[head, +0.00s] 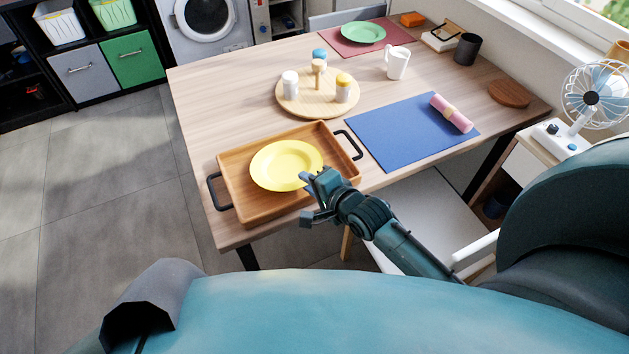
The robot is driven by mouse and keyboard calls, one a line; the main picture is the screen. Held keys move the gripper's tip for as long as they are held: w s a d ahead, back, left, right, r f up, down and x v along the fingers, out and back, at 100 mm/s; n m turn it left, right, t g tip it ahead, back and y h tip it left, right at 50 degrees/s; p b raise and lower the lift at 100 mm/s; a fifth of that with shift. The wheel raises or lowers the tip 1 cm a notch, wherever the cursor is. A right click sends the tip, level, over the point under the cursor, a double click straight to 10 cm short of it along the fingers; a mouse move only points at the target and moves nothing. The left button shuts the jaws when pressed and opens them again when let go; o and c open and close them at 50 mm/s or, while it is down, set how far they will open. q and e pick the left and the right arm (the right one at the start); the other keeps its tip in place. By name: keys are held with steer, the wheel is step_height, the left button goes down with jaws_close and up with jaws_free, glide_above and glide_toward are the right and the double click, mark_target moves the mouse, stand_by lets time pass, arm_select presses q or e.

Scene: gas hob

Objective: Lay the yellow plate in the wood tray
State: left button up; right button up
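My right gripper (306,197) is at the plate's near right edge, over the tray's front wall. Its two fingers look spread apart, with one close to the plate's rim. I cannot tell whether that finger touches the rim. My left gripper is out of view.
A round wooden board (318,105) with shakers stands behind the tray. A blue mat (405,132) with a rolled pink napkin (452,113) lies to the right. A white mug (397,63) and a green plate (363,33) are farther back. A white chair (430,215) stands at the front.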

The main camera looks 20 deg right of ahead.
steer(key=v, duration=1.3)
steer(key=shift+p, duration=0.4)
steer(key=shift+s, duration=0.1)
steer(key=s+a+f+n+g+p, duration=0.1)
steer(key=s+a+f+n, duration=0.4)
steer(key=n, duration=1.2)
step_height(320, 180, down, 2)
steer(key=shift+a+f+n+g+p, duration=0.15)
steer(key=shift+a+n+g+p, duration=0.2)
steer(key=shift+a, duration=0.5)
steer(key=shift+s+d, duration=0.1)
